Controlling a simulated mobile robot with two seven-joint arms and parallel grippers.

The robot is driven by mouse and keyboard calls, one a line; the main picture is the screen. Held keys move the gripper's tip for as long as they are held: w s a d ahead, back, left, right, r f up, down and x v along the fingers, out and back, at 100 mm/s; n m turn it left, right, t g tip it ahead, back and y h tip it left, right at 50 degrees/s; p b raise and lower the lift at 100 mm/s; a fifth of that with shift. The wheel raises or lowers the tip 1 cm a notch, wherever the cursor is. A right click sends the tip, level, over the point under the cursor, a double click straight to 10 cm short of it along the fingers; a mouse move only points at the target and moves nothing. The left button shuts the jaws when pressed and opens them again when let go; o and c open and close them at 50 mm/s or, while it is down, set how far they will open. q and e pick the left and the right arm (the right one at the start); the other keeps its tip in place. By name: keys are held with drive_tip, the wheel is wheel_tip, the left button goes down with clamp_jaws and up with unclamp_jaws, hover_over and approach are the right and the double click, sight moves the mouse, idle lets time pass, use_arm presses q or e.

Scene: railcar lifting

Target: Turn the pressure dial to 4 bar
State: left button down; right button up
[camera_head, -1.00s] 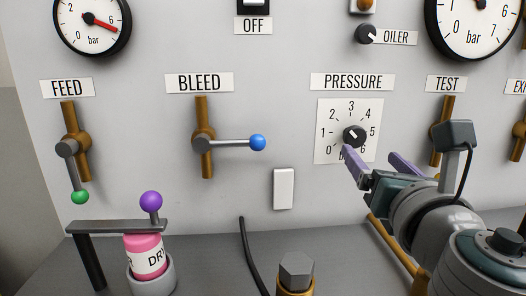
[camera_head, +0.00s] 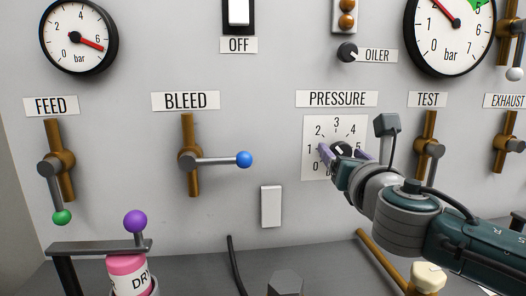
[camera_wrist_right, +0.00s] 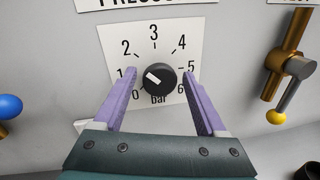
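The pressure dial is a black round knob (camera_wrist_right: 159,79) with a white mark, on a white scale plate (camera_wrist_right: 112,45) numbered 0 to 6. In the right wrist view the mark points left and slightly up, roughly between 1 and 2. My right gripper (camera_wrist_right: 160,72) is open, its purple fingers on either side of the knob, with a gap showing on both sides. In the head view the right gripper (camera_head: 341,152) is in front of the plate and partly hides the knob (camera_head: 342,148) and lower numbers. My left gripper is not in view.
The TEST valve handle (camera_head: 430,148) stands just right of my right gripper. The BLEED lever with a blue ball (camera_head: 244,159) is to the left, above a white plate (camera_head: 271,206). The OILER knob (camera_head: 347,52) and a large gauge (camera_head: 450,30) are above.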

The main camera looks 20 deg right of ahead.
clamp_jaws()
idle(0.4)
drive_tip(key=shift+m, duration=0.3)
drive_tip(key=m, duration=0.3)
drive_tip(key=shift+y+p, duration=0.3)
drive_tip(key=shift+p, duration=0.1)
drive_tip(key=m, duration=0.4)
drive_tip(key=shift+d+m+g+p, duration=0.15)
drive_tip(key=shift+m+g+p, duration=0.15)
drive_tip(key=shift+g+p, duration=0.1)
drive_tip(key=m, duration=0.2)
drive_tip(key=m+y, duration=0.1)
drive_tip(key=m, duration=0.1)
drive_tip(key=shift+m+y+p, duration=0.3)
drive_tip(key=shift+p, duration=0.1)
drive_tip(key=shift+f+m+y+p, duration=0.1)
drive_tip(key=shift+m+y+p, duration=0.2)
drive_tip(key=shift+m, duration=1.3)
